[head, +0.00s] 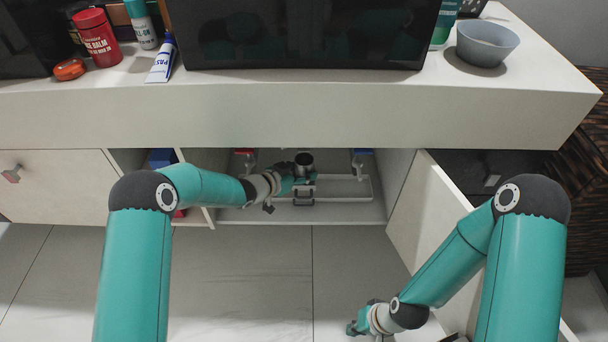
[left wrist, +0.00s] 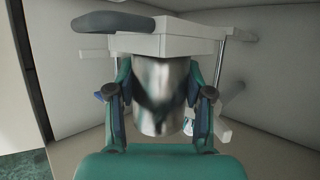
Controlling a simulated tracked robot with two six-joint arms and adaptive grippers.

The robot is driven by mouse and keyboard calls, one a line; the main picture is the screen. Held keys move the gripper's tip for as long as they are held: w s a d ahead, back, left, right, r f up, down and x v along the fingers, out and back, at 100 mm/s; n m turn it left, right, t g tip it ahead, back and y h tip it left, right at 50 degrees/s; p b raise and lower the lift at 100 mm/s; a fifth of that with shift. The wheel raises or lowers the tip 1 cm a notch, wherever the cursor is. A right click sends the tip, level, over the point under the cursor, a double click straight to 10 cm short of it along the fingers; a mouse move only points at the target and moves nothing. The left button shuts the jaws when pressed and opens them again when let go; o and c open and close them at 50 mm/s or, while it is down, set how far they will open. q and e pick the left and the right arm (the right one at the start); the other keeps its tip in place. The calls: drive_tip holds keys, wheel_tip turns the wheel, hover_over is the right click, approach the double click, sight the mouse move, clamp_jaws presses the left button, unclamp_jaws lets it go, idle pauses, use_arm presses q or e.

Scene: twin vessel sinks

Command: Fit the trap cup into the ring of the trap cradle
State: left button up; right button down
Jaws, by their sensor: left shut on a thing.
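The trap cup, a shiny metal cylinder, is in the open cabinet bay under the counter in the head view (head: 304,160). My left gripper (head: 298,180) reaches in from the left and is shut on it. In the left wrist view the trap cup (left wrist: 160,95) sits between the two fingers of my left gripper (left wrist: 160,100). A pale slab hides the cup's end at the top of that view. I cannot make out the ring of the trap cradle or tell whether the cup touches it. My right gripper (head: 357,328) is low over the floor; its fingers are too small to judge.
A white tray-like frame (head: 345,188) lies on the cabinet floor behind and beside my left gripper. Red (head: 245,152) and blue (head: 361,151) fittings hang under the counter. The counter edge (head: 300,110) overhangs the bay.

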use_arm(q)
drive_tip(key=shift+f, duration=0.1)
drive_tip(key=shift+f, duration=0.1)
drive_tip(key=o, duration=1.3)
